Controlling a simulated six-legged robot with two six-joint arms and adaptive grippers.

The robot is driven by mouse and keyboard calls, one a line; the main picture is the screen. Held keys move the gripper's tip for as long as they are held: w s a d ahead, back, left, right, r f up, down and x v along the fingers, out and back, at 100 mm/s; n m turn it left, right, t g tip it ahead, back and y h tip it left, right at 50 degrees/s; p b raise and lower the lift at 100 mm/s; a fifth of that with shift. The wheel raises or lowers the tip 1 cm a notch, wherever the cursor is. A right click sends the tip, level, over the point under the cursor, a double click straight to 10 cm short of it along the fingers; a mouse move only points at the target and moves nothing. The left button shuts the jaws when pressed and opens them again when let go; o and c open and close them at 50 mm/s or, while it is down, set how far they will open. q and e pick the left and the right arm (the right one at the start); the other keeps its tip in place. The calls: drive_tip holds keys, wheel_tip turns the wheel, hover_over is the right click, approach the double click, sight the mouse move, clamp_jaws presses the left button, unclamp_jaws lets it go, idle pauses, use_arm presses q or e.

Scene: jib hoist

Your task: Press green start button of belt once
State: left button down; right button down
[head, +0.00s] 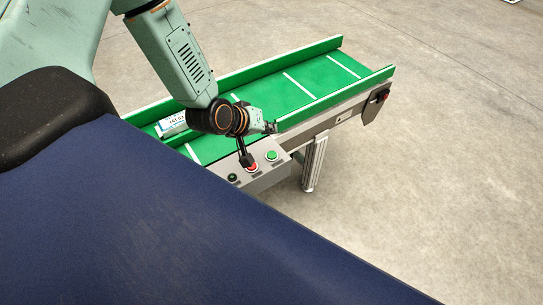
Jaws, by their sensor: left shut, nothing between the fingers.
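The green start button (272,155) sits at the right end of a grey control box (264,179) on the belt's near side. A red button (251,168) is left of it, and a small dark button (232,177) is further left. My left gripper (271,127) reaches in over the belt (305,87). It is shut and empty, and in the picture its tips lie just above the green button, apart from it. A dark upright piece shows between my left wrist and the red button; I cannot tell what it belongs to. My right gripper is not in view.
A white labelled carton (172,124) lies on the belt, partly behind my left arm. Green side rails (338,95) edge the belt. A metal leg (315,163) stands right of the control box. The concrete floor (440,180) at right is clear.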

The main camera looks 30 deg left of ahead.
use_arm(q)
drive_tip(key=b, duration=0.3)
hover_over(269, 156)
wheel_tip(269, 156, down, 4)
drive_tip(key=shift+f, duration=0.15)
wheel_tip(269, 156, down, 2)
drive_tip(key=b, duration=0.2)
drive_tip(key=shift+d+f+b, duration=0.1)
drive_tip(key=shift+f+b, duration=0.05)
drive_tip(key=shift+b, duration=0.15)
drive_tip(key=shift+f, duration=0.35)
drive_tip(key=shift+r, duration=0.1)
idle(0.4)
drive_tip(key=shift+f+b, duration=0.5)
drive_tip(key=shift+b, duration=0.05)
